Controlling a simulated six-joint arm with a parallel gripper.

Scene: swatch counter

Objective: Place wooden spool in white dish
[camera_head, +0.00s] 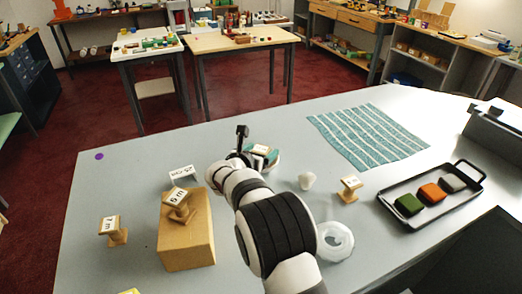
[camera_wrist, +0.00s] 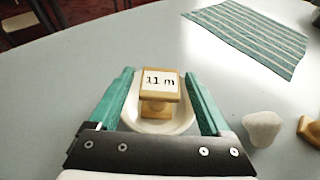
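A wooden spool (camera_wrist: 158,107) with a white "11 m" label stands upright in the white dish (camera_wrist: 186,124) in the wrist view. In the head view the dish (camera_head: 274,163) is partly hidden behind my arm. My gripper (camera_wrist: 159,72) is open, with one teal finger on each side of the spool and a visible gap at both sides. Other labelled wooden spools stand about: one on the counter at left (camera_head: 113,231), one tilted on a cardboard box (camera_head: 179,206), and one to the right of my arm (camera_head: 349,190).
The box (camera_head: 187,243) stands left of my arm. A black tray (camera_head: 398,193) holds green, orange and grey blocks. A striped teal cloth (camera_head: 367,136) lies behind. The counter's left back is mostly clear.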

